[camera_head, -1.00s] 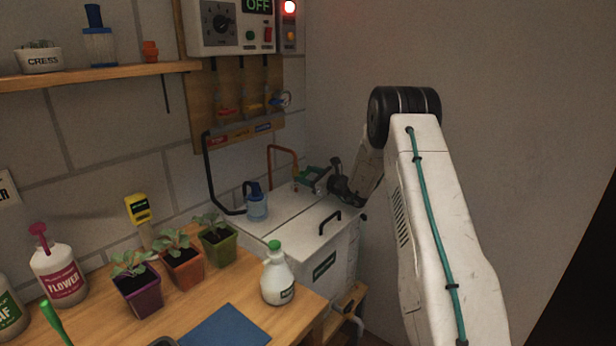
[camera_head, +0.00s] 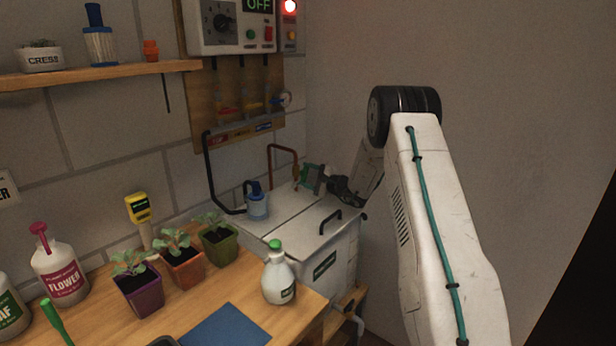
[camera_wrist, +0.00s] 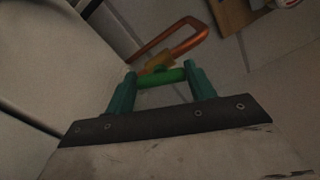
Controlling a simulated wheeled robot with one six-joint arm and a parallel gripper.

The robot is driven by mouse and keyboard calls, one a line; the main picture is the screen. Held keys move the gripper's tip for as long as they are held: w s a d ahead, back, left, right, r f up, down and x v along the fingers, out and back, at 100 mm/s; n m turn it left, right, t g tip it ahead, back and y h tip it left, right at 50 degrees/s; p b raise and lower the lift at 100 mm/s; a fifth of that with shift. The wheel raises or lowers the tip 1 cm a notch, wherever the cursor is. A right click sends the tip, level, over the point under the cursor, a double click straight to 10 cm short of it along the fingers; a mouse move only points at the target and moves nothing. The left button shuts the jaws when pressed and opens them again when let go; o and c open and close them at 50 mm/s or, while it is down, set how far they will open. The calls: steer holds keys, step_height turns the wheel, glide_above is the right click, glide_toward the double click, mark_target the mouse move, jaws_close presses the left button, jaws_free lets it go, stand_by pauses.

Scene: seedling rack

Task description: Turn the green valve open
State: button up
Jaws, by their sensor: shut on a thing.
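The green valve handle (camera_wrist: 160,78) lies between the two teal fingers of my gripper (camera_wrist: 163,84) in the wrist view. The fingers are shut on it. Behind it a brass valve body (camera_wrist: 155,62) joins a bent copper pipe (camera_wrist: 180,42). In the head view my gripper (camera_head: 313,180) is at the back right of the white tank lid, beside the copper pipe (camera_head: 283,147). There the fingers largely hide the handle.
The white tank (camera_head: 335,250) has a black lid handle (camera_head: 328,222) and a blue-capped filter (camera_head: 257,206) on top. A wooden bench (camera_head: 215,275) holds potted seedlings and a green-capped bottle (camera_head: 277,275). A bare wall stands close to the right.

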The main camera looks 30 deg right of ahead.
steer(key=shift+f+n, duration=0.2)
steer(key=shift+n, duration=2)
steer(key=o, duration=1)
steer(key=shift+s, duration=0.1)
steer(key=v, duration=0.7)
steer(key=shift+s+d+r, duration=0.1)
steer(key=shift+s, duration=0.2)
